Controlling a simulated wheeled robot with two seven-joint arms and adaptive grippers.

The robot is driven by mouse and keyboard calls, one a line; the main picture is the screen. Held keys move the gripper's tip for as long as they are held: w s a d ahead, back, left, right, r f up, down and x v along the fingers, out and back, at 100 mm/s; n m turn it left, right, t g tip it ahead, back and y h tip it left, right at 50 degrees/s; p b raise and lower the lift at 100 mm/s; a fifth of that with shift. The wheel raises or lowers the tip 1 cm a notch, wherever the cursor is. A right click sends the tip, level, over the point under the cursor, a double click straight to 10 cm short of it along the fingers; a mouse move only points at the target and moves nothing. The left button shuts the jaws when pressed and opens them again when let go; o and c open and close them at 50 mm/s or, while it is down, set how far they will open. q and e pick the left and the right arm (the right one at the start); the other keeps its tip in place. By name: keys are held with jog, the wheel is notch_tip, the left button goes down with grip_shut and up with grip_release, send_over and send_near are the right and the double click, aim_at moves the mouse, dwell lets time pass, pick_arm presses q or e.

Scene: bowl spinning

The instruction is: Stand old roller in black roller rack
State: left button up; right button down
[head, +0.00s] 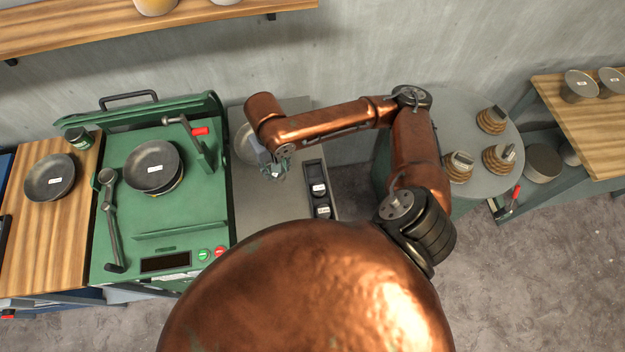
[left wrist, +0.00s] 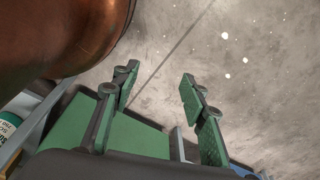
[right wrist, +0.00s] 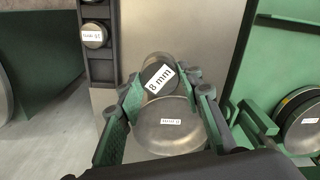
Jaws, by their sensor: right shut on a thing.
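My right gripper (head: 277,170) is shut on a grey metal roller (right wrist: 158,72) whose end label reads "8 mm". It holds the roller over the grey worktop, left of the black roller rack (head: 312,168). In the right wrist view the fingers (right wrist: 165,92) sit either side of the roller, and the rack (right wrist: 101,72) stands to the left. The head view shows two labelled rollers in the rack, an upper one (head: 319,189) and a lower one (head: 323,212). The rack's far end looks empty. My left gripper (left wrist: 158,85) is open and empty, with floor beyond its fingers.
A grey metal bowl (right wrist: 170,135) lies beneath the held roller. The green machine (head: 200,210) with a dark pan (head: 152,160) stands to the left. A round grey table (head: 470,115) with ribbed wooden pieces is at the right. My right arm spans above the rack.

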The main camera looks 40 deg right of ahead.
jog(key=s+r+m+p, duration=0.2)
jog(key=s+m+p, duration=0.35)
jog(key=p, duration=0.25)
jog(key=shift+m, duration=0.35)
jog(key=w+d+f, duration=0.1)
jog(key=d+f, duration=0.2)
jog(key=d, duration=0.1)
jog(key=w+d+f, duration=0.2)
jog(key=d+f, duration=0.1)
jog(key=d, duration=0.2)
jog(key=w+d+f+p, duration=0.1)
jog(key=d+f, duration=0.3)
jog(key=shift+w+d+f, duration=0.1)
jog(key=shift+w+d, duration=0.1)
jog(key=shift+d, duration=0.1)
jog(key=shift+f, duration=1.6)
pick_arm(q)
jog(key=s+r, duration=0.3)
jog(key=r, duration=0.7)
jog(key=shift+r, duration=0.25)
jog(key=shift+s+a, duration=0.1)
jog(key=shift+a, duration=0.05)
jog(key=shift+s, duration=0.1)
pick_arm(e)
jog(key=c, duration=1.4)
grip_release()
jog(key=shift+f, duration=0.1)
